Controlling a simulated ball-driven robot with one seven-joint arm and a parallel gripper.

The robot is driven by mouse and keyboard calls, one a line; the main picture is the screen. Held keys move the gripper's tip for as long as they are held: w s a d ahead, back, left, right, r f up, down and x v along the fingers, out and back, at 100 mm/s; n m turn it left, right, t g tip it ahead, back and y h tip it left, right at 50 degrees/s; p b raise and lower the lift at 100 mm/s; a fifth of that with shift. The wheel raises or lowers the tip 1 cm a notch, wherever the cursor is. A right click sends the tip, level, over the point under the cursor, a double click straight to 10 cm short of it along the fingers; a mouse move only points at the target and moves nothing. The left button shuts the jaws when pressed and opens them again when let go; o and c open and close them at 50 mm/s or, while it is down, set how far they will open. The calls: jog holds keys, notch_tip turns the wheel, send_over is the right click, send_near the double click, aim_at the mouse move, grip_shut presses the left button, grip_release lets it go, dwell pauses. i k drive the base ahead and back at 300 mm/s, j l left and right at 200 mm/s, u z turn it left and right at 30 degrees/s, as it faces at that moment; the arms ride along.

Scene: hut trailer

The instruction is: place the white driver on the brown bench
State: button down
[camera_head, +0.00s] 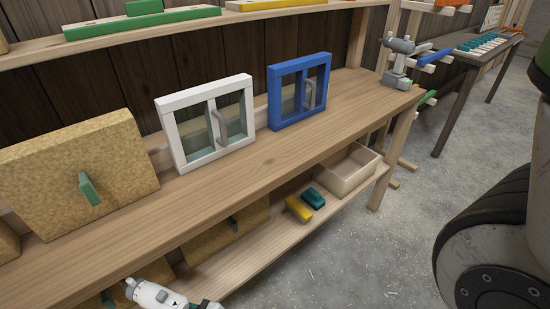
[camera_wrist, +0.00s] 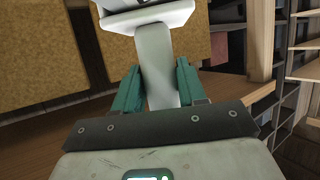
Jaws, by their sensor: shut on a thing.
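My gripper (camera_wrist: 158,88) shows in the wrist view with its two teal fingers shut on the pale handle of the white driver (camera_wrist: 158,60). The driver's wider white body runs out of the top of that view, so its far end is hidden. The brown bench (camera_head: 265,155) is a long wooden top crossing the head view. A white and dark piece (camera_head: 155,294) shows at the bottom edge of the head view, in front of the bench; I cannot tell whether it is the driver or part of my arm.
On the bench stand a cork board (camera_head: 75,165), a white-framed window (camera_head: 185,143), a blue-framed window (camera_head: 284,115) and a grey tool (camera_head: 398,65). The lower shelf holds a yellow block (camera_head: 298,208), a teal block (camera_head: 313,197) and a wooden box (camera_head: 347,184). The bench's front strip is clear.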

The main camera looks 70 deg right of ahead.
aim_at(372, 93)
jog(key=k+z, duration=0.15)
jog(key=z, duration=0.25)
jog(key=k+l+z, duration=0.1)
jog(key=z, duration=0.3)
jog(key=k+l+z, duration=0.1)
jog(key=z, duration=0.3)
